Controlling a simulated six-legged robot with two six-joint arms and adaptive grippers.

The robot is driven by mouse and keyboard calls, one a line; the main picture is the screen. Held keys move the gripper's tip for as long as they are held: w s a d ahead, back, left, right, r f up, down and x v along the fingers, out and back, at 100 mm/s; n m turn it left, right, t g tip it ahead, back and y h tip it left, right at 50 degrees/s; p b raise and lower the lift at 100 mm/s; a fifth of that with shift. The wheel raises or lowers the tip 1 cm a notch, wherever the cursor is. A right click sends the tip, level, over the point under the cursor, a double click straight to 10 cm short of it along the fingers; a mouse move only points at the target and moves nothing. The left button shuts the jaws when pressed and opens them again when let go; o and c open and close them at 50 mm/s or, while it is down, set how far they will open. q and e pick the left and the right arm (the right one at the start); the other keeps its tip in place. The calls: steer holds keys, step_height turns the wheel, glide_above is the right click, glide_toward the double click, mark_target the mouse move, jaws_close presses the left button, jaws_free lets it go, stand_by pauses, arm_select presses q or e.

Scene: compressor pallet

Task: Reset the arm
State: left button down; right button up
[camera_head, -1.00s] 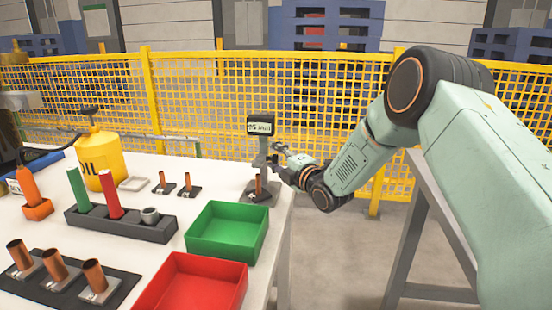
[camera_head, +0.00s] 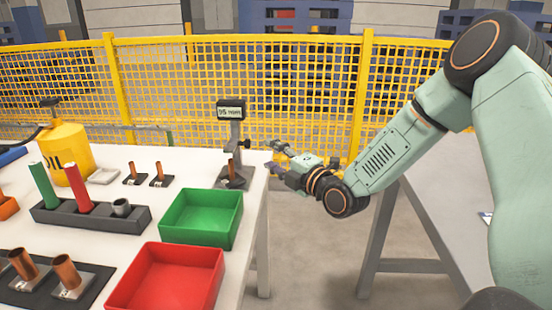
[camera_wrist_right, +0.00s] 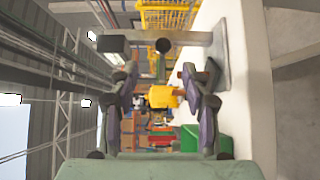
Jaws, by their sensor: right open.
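My right gripper (camera_head: 275,155) is open and empty, just off the right edge of the white table, beside the gauge stand with a small display (camera_head: 231,112). A copper tube (camera_head: 231,169) stands upright on the base of that stand, apart from the fingers. In the right wrist view my two fingers (camera_wrist_right: 163,97) are spread. The stand's grey post (camera_wrist_right: 185,38) shows sideways beyond them, with nothing between the pads. My left gripper is not in view.
A green bin (camera_head: 201,217) and a red bin (camera_head: 166,280) sit near the table's right edge. A black holder (camera_head: 90,215) has a green and a red cylinder. A yellow oil can (camera_head: 66,155) stands behind. A yellow mesh fence (camera_head: 290,90) runs behind the table.

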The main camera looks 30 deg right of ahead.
steer(key=shift+s, duration=0.45)
stand_by(0.4)
